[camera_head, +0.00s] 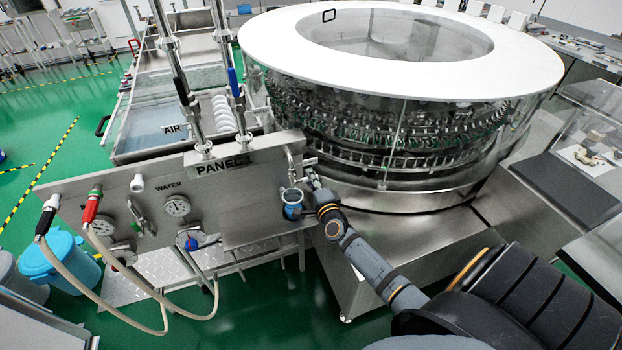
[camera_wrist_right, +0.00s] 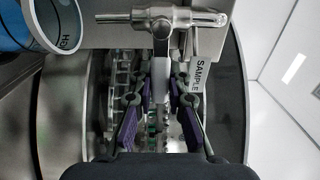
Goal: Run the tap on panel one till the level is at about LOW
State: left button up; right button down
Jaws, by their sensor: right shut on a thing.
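The panel marked PANEL 1 (camera_head: 235,190) stands on the left, with a small metal tap (camera_head: 292,160) at its right end. In the right wrist view the tap (camera_wrist_right: 190,19) lies across the top, and its flat lever (camera_wrist_right: 160,48) points down between my fingers. My right gripper (camera_head: 313,185) is shut on this lever; it also shows in the wrist view (camera_wrist_right: 161,85). A blue cup (camera_head: 292,211) is below the tap at the panel. Its pale rim and part of a printed word show in the wrist view (camera_wrist_right: 42,30). I cannot read its level. My left gripper is out of view.
A large round washer with a white top ring (camera_head: 530,60) stands behind my right arm. Gauges (camera_head: 177,206), hoses (camera_head: 150,290) and a blue knob (camera_head: 190,243) crowd the panel's left part. A SAMPLE label (camera_wrist_right: 197,72) is close beside the fingers. Green floor is open at far left.

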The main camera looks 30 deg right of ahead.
jog(key=shift+f, duration=0.1)
jog(key=shift+w+a+f+m+b, duration=0.15)
jog(key=shift+f+m+b, duration=0.5)
jog(key=shift+m, duration=0.6)
jog(key=shift+s+a+f+m+b, duration=0.15)
jog(key=shift+f+m+b, duration=0.25)
jog(key=shift+m+b, duration=0.65)
jog(key=shift+w+a+f+m+b, duration=0.15)
jog(key=shift+f+m+b, duration=0.45)
jog(key=shift+m, duration=0.8)
jog(key=shift+a, duration=0.1)
jog(key=c, duration=1.3)
grip_release()
jog(key=shift+r, duration=0.1)
jog(key=v, duration=1.2)
